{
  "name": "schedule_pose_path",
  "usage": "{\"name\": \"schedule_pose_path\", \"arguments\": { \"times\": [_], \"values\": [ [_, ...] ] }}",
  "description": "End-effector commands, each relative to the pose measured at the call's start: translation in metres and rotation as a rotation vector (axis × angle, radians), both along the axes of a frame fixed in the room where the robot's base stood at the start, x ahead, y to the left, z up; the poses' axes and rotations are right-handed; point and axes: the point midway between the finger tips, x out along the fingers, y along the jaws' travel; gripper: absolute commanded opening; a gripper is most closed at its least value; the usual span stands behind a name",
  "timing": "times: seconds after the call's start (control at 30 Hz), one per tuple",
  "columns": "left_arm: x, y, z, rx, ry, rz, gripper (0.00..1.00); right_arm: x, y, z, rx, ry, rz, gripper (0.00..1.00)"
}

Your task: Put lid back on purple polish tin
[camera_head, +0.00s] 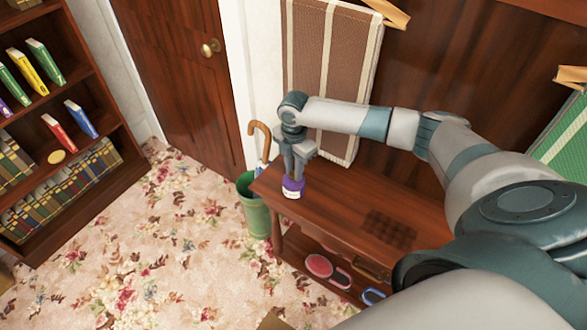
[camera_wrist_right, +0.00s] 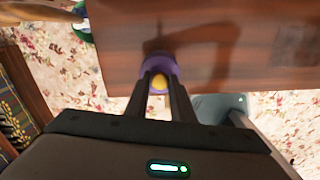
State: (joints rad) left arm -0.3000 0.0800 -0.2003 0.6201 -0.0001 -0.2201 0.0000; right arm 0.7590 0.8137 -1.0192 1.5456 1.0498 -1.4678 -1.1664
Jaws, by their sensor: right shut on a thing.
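The purple polish tin (camera_head: 292,187), with a pale label on its side, is upright at the left end of the wooden bench, near the front edge. My right gripper (camera_head: 294,173) points straight down right over it. In the right wrist view, the fingertips (camera_wrist_right: 160,80) are shut on a small yellow knob-like piece (camera_wrist_right: 159,82) in the middle of a round purple top (camera_wrist_right: 160,65), which looks like the lid. I cannot tell whether lid and tin touch, as the fingers and the purple top hide the join. My left gripper is not in view.
The wooden bench (camera_head: 345,195) has a dark grid patch (camera_head: 390,230) at right and shoes (camera_head: 320,265) below. A green bin (camera_head: 255,212) with an umbrella (camera_head: 262,145) stands left of it. A bookcase (camera_head: 85,100) is at far left. The bench top between tin and grid is clear.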

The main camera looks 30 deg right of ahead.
Motion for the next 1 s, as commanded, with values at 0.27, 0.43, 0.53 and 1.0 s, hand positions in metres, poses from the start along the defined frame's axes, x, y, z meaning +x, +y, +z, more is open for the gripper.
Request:
{"name": "schedule_pose_path", "arguments": {
  "times": [0.27, 0.43, 0.53, 1.0],
  "values": [
    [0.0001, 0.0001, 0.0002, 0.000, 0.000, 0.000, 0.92, -0.0001, 0.0001, -0.0003, 0.000, 0.000, 0.000, 0.00],
    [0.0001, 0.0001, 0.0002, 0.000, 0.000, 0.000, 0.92, -0.0001, 0.0001, -0.0003, 0.000, 0.000, 0.000, 0.00],
    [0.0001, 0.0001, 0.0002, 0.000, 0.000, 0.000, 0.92, -0.0001, 0.0001, -0.0002, 0.000, 0.000, 0.000, 0.44],
    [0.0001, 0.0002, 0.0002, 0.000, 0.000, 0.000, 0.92, -0.0002, 0.0001, -0.0003, 0.000, 0.000, 0.000, 0.62]
  ]
}}
